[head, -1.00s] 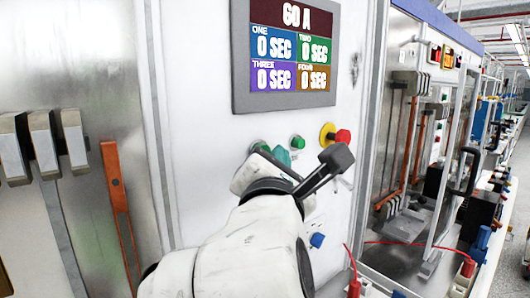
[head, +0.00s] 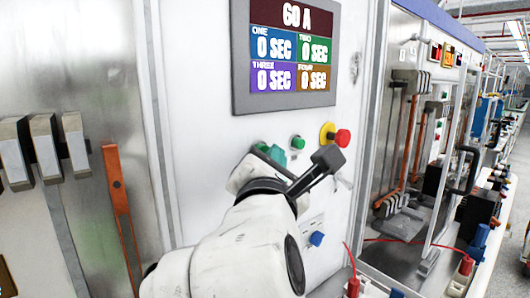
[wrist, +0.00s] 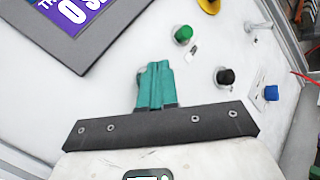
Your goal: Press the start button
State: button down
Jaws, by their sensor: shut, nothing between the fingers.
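A green push button (head: 298,143) sits on the white panel below the display; it also shows in the wrist view (wrist: 183,34), up and right of my fingers. Another round fitting lies behind my fingertips, with only part of its rim showing in the wrist view (wrist: 140,76); its face is hidden. No label tells which is the start button. My gripper (head: 270,153) has teal fingers, shut together and empty. In the wrist view its fingers (wrist: 155,84) overlap that hidden fitting; whether they touch it cannot be told.
The display (head: 290,50) reads 60 A and 0 SEC in every field. A red mushroom button on a yellow base (head: 342,138) is to the right. A red cable (head: 349,262) hangs near the panel's bottom.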

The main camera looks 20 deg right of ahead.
jog(key=shift+w+a, duration=0.15)
jog(key=shift+w, duration=0.3)
dwell(0.4)
dwell(0.3)
jog(key=shift+s+d+p, duration=0.25)
jog(key=shift+s+p, duration=0.6)
jog(key=shift+s, duration=0.05)
jog(key=shift+s+d+p, duration=0.25)
jog(key=shift+s+p, duration=0.2)
jog(key=shift+s, duration=0.35)
jog(key=shift+s+d+p, duration=0.3)
jog(key=shift+s+p, duration=0.1)
jog(key=shift+s, duration=0.35)
jog(key=shift+s+d+p, duration=0.25)
jog(key=shift+s+p, duration=0.2)
jog(key=shift+s, duration=0.35)
